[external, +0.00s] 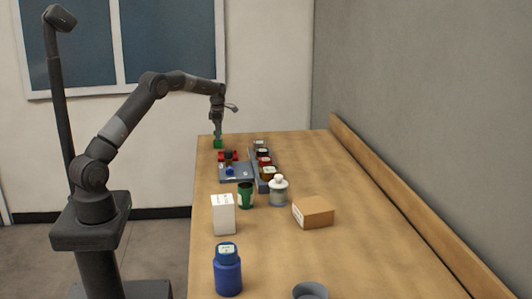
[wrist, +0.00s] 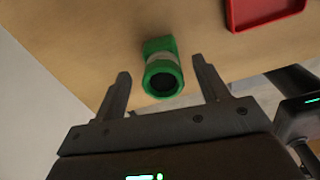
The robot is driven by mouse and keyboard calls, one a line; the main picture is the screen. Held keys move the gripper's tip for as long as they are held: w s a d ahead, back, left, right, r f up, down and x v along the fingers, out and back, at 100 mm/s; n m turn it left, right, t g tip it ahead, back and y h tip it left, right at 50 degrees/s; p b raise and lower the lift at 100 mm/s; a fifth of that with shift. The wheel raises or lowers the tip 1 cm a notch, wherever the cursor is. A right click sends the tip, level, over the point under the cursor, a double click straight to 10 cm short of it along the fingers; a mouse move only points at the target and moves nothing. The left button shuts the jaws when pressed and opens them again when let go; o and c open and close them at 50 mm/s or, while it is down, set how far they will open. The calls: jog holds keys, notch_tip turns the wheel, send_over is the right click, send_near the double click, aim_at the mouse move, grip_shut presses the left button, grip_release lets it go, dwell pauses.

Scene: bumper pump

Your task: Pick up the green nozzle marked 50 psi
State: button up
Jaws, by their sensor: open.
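The green nozzle (wrist: 162,74) stands on the wooden table in the wrist view, with a round dark opening at its near end, a pale band and a green block behind it. Its marking cannot be read. It shows small and green in the external view (external: 218,144), at the far left end of the table. My gripper (wrist: 160,82) is open, with one finger to each side of the nozzle. In the external view my gripper (external: 219,134) points down just above the nozzle. I cannot tell whether the fingers touch it.
A red tray (wrist: 265,10) lies right of the nozzle. In the external view a grey tray (external: 238,178), a row of jars (external: 265,162), a green cup (external: 245,196), a white box (external: 223,214), a cardboard box (external: 313,212) and a blue bottle (external: 228,272) stand nearer.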

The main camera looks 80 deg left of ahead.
aim_at(218, 141)
jog(key=f, duration=0.4)
jog(key=shift+s+f, duration=0.15)
jog(key=shift+s, duration=0.15)
jog(key=shift+f, duration=0.65)
jog(key=shift+c, duration=0.4)
jog(key=c, duration=1.1)
jog(key=shift+w+r, duration=0.1)
jog(key=shift+r, duration=0.05)
jog(key=shift+c, duration=0.2)
